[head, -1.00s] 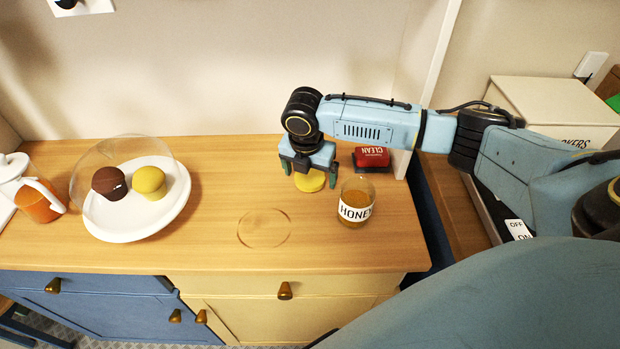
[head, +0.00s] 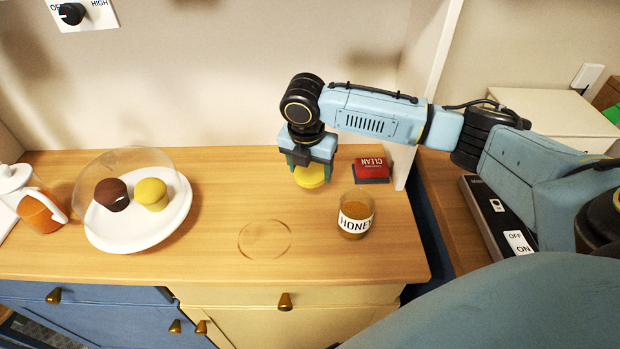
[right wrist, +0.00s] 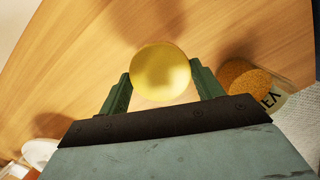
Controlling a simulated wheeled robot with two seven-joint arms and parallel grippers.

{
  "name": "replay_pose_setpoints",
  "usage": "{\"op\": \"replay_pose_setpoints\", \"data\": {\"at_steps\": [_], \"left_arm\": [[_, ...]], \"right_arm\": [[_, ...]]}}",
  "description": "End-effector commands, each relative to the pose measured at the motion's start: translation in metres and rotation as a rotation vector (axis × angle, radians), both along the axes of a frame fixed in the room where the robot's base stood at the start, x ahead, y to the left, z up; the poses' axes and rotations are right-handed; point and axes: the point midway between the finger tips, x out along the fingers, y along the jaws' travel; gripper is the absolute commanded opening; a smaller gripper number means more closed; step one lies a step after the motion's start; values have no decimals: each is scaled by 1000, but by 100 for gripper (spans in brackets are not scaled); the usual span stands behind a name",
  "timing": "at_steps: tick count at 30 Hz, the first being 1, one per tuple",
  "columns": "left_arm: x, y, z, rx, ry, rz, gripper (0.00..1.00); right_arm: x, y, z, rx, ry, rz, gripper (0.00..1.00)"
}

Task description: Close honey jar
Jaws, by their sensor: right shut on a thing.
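The honey jar (head: 355,214) is a clear jar with amber honey and a white HONEY label. It stands upright and open on the wooden counter, and its amber top also shows at the right of the right wrist view (right wrist: 245,82). My right gripper (head: 310,172) is to the left of the jar and farther back. It is shut on a round yellow lid (right wrist: 161,72), which sits between its two green fingers. The lid shows below the fingers in the head view (head: 310,178), apart from the jar. My left gripper is not in view.
A red CLEAN box (head: 369,169) lies behind the jar, near a white upright panel. At left, a white plate (head: 130,232) with two cupcakes stands by a clear dome, next to an orange-filled jug (head: 40,214). The counter's middle is clear except for a ring mark (head: 264,239).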

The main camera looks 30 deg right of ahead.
Motion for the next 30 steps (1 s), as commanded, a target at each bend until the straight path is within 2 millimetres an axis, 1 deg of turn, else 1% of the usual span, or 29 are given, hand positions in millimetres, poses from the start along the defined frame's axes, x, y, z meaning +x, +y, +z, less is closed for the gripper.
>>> {"op": "replay_pose_setpoints", "data": {"at_steps": [1,3,6,9,23,26,29,30], "left_arm": [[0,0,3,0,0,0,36],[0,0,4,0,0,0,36],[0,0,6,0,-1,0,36],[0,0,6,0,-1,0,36],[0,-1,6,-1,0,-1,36],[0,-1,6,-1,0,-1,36],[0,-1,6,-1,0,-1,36],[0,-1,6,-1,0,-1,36]], "right_arm": [[1,0,13,2,-4,0,44],[1,0,25,2,-2,0,44],[1,0,38,1,-2,0,44],[0,1,45,1,0,0,44],[0,1,47,2,1,-9,44],[-1,4,48,2,1,-64,44],[-3,10,50,1,0,-186,44],[-5,13,51,2,-1,-253,44]]}}
